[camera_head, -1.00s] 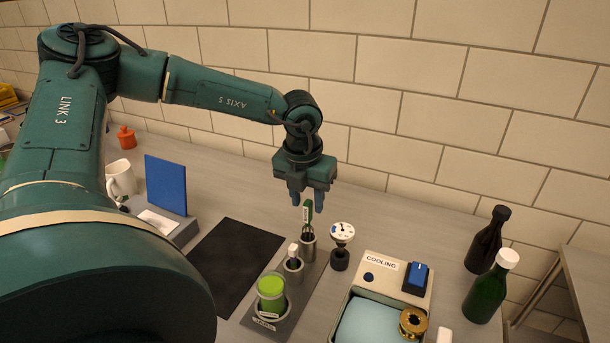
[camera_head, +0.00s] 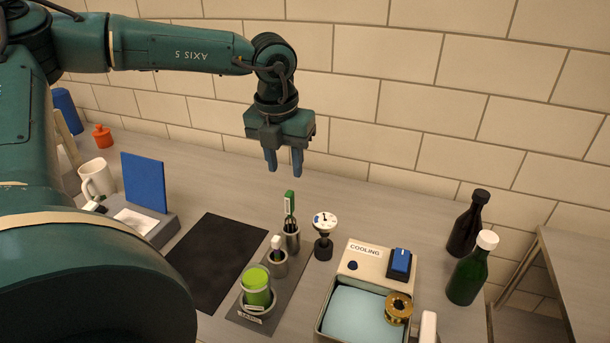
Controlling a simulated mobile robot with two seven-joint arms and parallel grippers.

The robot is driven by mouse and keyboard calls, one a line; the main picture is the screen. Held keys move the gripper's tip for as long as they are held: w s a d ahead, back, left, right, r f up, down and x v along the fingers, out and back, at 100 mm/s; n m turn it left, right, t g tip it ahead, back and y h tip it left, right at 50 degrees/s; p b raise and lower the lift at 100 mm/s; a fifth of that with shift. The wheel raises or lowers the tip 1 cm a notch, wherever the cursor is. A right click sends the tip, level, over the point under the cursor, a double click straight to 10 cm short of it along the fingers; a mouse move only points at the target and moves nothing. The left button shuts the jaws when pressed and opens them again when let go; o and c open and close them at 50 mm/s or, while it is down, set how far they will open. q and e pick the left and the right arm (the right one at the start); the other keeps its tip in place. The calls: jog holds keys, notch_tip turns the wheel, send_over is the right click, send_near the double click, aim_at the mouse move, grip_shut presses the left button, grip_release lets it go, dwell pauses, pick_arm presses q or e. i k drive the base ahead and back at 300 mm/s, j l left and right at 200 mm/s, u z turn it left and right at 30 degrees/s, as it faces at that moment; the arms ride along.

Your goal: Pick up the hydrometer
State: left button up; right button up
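Two slim items stand in metal cups on a dark grey rack (camera_head: 289,292). One has a green top and white label (camera_head: 290,204) and stands upright in the rear cup (camera_head: 291,240). The other has a white cap (camera_head: 276,243) and stands in the middle cup (camera_head: 278,265). I cannot tell for certain which is the hydrometer; the green-topped one is slender like one. My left gripper (camera_head: 284,163) points down, open and empty, its fingertips appearing just above the green-topped item without visible contact. My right gripper is out of view.
A dial gauge (camera_head: 325,222) stands close right of the rear cup. Further right are a cooling box (camera_head: 367,262) and two bottles (camera_head: 467,225) (camera_head: 466,280). A black mat (camera_head: 214,262) lies left, clear.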

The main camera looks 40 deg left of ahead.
aim_at(276, 242)
jog(key=k, duration=1)
